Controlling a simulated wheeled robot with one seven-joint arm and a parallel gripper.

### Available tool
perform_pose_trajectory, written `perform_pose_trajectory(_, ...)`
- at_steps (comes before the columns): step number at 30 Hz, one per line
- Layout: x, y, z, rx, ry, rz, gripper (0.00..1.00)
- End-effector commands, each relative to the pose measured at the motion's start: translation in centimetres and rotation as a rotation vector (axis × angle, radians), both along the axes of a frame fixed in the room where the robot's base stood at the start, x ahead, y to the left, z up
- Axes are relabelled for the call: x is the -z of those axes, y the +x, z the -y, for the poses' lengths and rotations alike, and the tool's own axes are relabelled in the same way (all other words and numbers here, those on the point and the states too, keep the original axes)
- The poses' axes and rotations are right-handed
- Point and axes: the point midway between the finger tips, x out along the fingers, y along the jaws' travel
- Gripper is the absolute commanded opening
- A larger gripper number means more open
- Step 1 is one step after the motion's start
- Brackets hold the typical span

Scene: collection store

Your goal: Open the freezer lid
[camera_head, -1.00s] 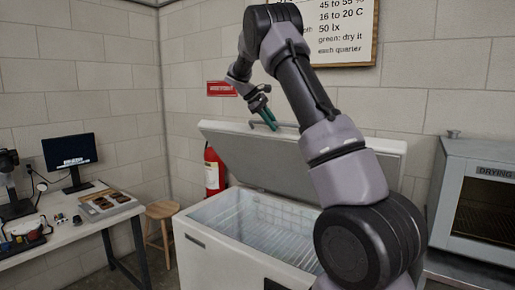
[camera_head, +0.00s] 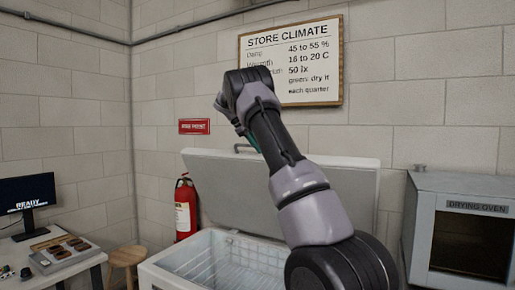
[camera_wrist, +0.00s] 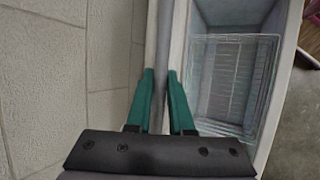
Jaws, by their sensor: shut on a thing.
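The white chest freezer (camera_head: 165,272) stands against the back wall. Its lid (camera_head: 225,190) is raised and stands steeply open behind the basin, with a grey handle (camera_head: 240,147) at its upper edge. My gripper (camera_head: 254,143) is at this handle, mostly hidden by my arm in the head view. In the wrist view my gripper (camera_wrist: 160,75) has its two green fingers shut on the grey handle bar (camera_wrist: 163,40), which runs between them. The freezer's open inside with a wire basket (camera_wrist: 228,80) shows to the right there.
A red fire extinguisher (camera_head: 185,212) and a wooden stool (camera_head: 125,256) stand left of the freezer. A drying oven (camera_head: 470,235) is at the right. A table with a monitor (camera_head: 25,200) is at the far left. The block wall is close behind the lid.

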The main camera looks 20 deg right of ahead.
Motion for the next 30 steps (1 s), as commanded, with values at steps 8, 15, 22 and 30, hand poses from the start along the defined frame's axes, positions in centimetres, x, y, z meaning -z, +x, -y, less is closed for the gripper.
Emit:
perform_pose_trajectory(8, 0.1, 0.0, -0.1, 0.0, 0.001, -0.001, 0.5)
perform_pose_trajectory(15, -0.5, 0.1, -0.5, 0.0, 0.0, 0.0, 0.5)
perform_pose_trajectory(22, -3.7, 0.3, -3.1, -0.002, -0.001, 0.002, 0.5)
perform_pose_trajectory(30, -7.4, 0.4, -5.9, 0.0, -0.001, 0.0, 0.5)
